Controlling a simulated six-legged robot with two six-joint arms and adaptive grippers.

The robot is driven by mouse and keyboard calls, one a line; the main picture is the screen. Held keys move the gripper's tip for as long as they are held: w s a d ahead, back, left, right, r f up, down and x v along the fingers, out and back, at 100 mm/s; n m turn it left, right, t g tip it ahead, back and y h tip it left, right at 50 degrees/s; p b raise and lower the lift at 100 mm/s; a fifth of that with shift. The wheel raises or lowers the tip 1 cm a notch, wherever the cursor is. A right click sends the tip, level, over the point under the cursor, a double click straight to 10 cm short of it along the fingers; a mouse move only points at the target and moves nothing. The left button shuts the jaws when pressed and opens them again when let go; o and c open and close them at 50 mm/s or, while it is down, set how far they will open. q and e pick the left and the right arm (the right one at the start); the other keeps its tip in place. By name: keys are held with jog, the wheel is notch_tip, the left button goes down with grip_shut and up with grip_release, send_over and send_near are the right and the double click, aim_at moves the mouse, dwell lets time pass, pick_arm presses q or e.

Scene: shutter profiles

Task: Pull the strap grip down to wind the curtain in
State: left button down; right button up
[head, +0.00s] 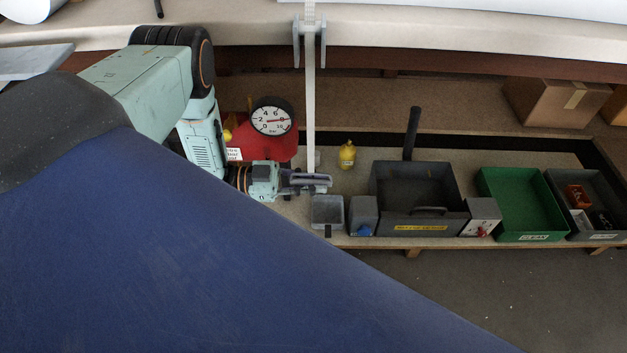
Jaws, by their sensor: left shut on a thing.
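A pale strap (310,110) hangs straight down from a grey bracket (297,45) at the top middle of the head view. A grey strap grip (318,179) sits at the strap's lower end. My left gripper (305,183) is shut on the strap grip, coming in from the left; its fingers partly hide the grip. A white curtain (480,6) shows only as a strip along the top right edge. My right gripper is not in view.
A red tank with a dial gauge (271,120) stands close behind my left gripper. Below and right are a small grey bin (327,211), a dark box (418,190), a green tray (521,203) and a grey tray (590,200). A yellow bottle (347,156) stands right of the strap.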

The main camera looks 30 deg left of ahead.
pick_arm(q)
jog(key=shift+f+b, duration=0.6)
jog(key=shift+f, duration=0.4)
jog(key=shift+r, duration=0.1)
jog(key=c, duration=1.3)
grip_release()
jog(key=v, duration=1.2)
jog(key=shift+a, duration=0.1)
